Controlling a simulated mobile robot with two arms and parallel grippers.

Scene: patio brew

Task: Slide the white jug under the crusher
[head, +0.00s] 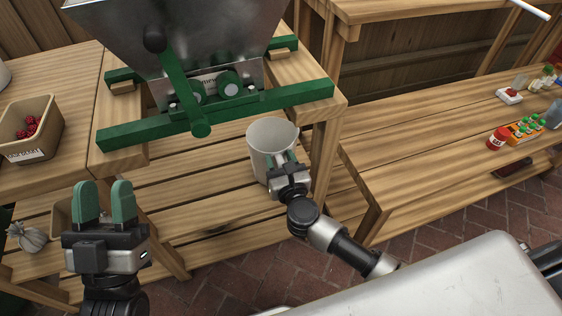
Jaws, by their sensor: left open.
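I cannot tell whether the jug's base touches the slats. The crusher (205,45), a steel hopper with green beams and rollers, sits on the wooden stand above the shelf. My left gripper (103,203) is open and empty at the lower left, apart from everything.
The slatted shelf (190,185) is bare left of the jug. A stand leg (324,160) rises close to the jug's right. A box of red berries (31,128) is at left, a grey sack (28,237) below. A side bench (440,140) holds small bottles.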

